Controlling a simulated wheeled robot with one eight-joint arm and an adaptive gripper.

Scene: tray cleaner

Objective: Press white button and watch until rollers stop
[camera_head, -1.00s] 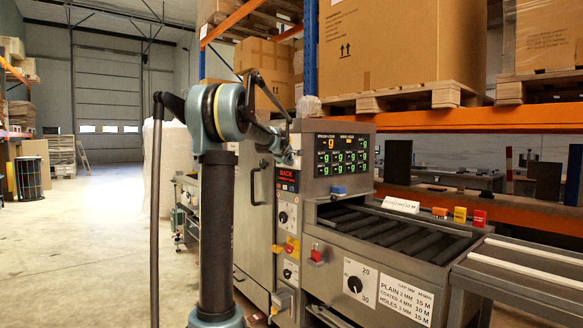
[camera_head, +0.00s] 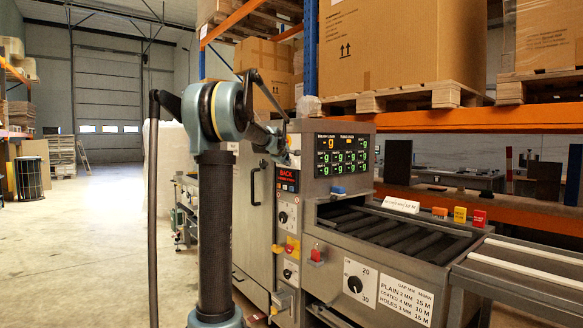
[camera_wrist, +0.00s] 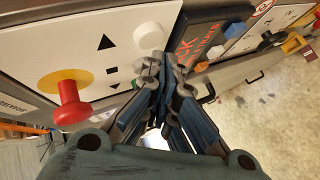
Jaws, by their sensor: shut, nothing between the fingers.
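In the wrist view a round white button (camera_wrist: 147,36) sits on a pale panel beside black triangle and square marks. My gripper (camera_wrist: 160,70) is shut and empty, with its fingertips just below the white button. Whether they touch it I cannot tell. In the head view dark rollers (camera_head: 385,230) lie in the open bed of the grey machine (camera_head: 345,265). The gripper's tip is hard to make out there, near the panel's upper edge.
A red mushroom button (camera_wrist: 70,103) on a yellow disc is left of my gripper. A dark display (camera_wrist: 200,40) with red text is to the right. In the head view a knob (camera_head: 355,284) and a roller table (camera_head: 530,270) stand right; open floor (camera_head: 90,240) lies left.

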